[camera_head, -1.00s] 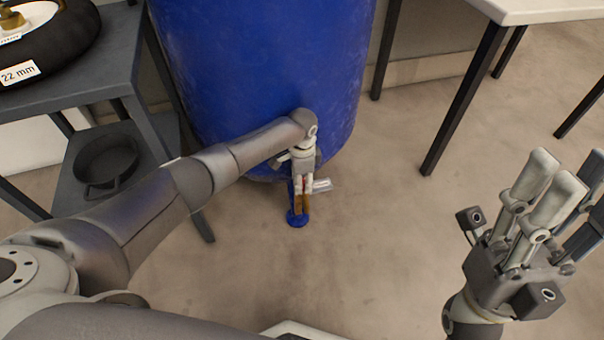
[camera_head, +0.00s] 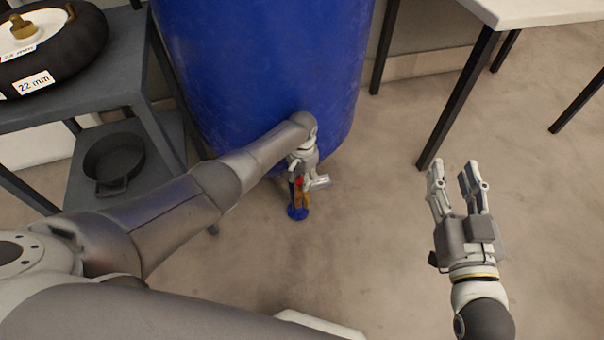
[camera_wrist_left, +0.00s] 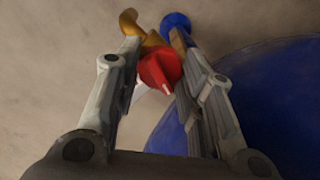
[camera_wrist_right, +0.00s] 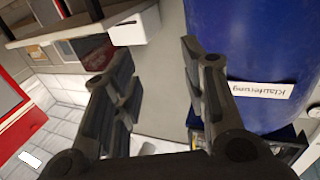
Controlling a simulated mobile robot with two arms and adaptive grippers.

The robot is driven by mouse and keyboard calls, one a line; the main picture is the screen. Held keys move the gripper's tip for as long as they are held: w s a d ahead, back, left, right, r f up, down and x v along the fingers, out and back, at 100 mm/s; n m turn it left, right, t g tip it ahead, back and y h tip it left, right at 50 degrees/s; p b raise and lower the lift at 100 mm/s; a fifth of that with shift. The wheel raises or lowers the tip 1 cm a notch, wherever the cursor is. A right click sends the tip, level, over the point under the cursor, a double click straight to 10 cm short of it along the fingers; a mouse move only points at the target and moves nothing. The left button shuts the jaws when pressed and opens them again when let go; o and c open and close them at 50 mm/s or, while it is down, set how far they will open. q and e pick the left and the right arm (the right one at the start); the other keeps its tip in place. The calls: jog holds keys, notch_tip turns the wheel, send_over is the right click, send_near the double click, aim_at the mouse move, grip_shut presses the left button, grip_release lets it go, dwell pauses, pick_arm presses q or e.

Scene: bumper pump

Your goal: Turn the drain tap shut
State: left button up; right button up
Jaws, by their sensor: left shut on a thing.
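The drain tap sits low at the foot of the blue barrel (camera_head: 265,70). It has a brass body (camera_head: 304,198), a blue round end (camera_head: 298,213) and a red handle (camera_head: 299,182). In the left wrist view the red handle (camera_wrist_left: 160,68), with a pale mark on it, lies between the fingers of my left gripper (camera_wrist_left: 155,65). My left gripper (camera_head: 300,175) is shut on the red handle. The wrist partly hides the tap in the head view. My right gripper (camera_head: 455,175) is open and empty over the floor at the right, away from the tap.
A grey shelf stand (camera_head: 130,80) at the left holds a black round part labelled 22 mm (camera_head: 55,55) and a dark pan (camera_head: 113,160). A white-topped table (camera_head: 540,10) stands at the upper right. The floor (camera_head: 380,230) between is clear.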

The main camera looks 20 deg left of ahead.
pick_arm(q)
jog(key=shift+n+p, duration=0.3)
jog(key=shift+n, duration=1.7)
pick_arm(e)
jog(key=shift+s+d+f+g+h, duration=0.2)
jog(key=shift+f+g, duration=0.35)
jog(key=shift+f, duration=0.35)
jog(key=shift+s+d+f+g+h, duration=0.15)
jog(key=shift+s+f+g, duration=0.1)
jog(key=shift+f+g, duration=0.55)
jog(key=shift+s+d+f+g+h, duration=0.2)
jog(key=shift+f+g, duration=0.15)
jog(key=shift+f, duration=0.7)
pick_arm(q)
jog(key=o, duration=1)
jog(key=shift+o, duration=0.2)
jog(key=shift+r, duration=0.15)
notch_tip(320, 180, up, 12)
